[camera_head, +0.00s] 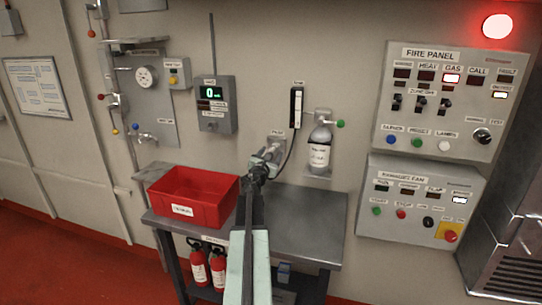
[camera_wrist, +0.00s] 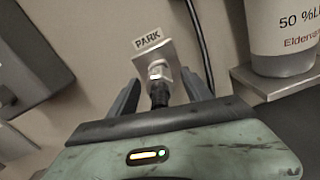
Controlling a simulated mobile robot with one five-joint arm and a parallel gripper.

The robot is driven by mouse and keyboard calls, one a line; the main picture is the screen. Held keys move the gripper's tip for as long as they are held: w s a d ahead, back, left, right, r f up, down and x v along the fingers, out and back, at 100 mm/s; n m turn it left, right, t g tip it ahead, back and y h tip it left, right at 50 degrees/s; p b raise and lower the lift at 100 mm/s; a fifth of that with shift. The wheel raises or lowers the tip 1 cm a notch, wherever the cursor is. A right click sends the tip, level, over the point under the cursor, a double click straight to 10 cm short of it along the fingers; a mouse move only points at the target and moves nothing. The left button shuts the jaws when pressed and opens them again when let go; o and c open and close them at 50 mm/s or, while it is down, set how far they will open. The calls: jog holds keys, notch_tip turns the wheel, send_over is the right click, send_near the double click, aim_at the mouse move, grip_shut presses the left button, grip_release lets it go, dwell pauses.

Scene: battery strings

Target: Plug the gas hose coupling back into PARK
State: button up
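The PARK label (camera_wrist: 148,39) is on the wall, above a small grey plate with a silver fitting (camera_wrist: 158,70). The black coupling (camera_wrist: 160,95) lines up with this fitting and appears to meet it; I cannot tell how deep it sits. My gripper (camera_wrist: 160,92) has one finger on each side of the coupling, with visible gaps between. In the head view my gripper (camera_head: 268,160) is at the wall below the PARK label (camera_head: 277,133) and hides most of the coupling. A black hose (camera_wrist: 199,40) runs down behind the right finger.
A gas bottle (camera_head: 320,147) stands on a bracket just right of my gripper; its bracket (camera_wrist: 285,85) is close in the wrist view. A red bin (camera_head: 190,207) is on the bench (camera_head: 310,228) to the left. The bench's right side is clear.

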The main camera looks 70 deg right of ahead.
jog(key=shift+a, duration=0.1)
jog(key=a, duration=0.7)
jog(key=shift+s+a, duration=0.2)
jog(key=shift+a, duration=0.15)
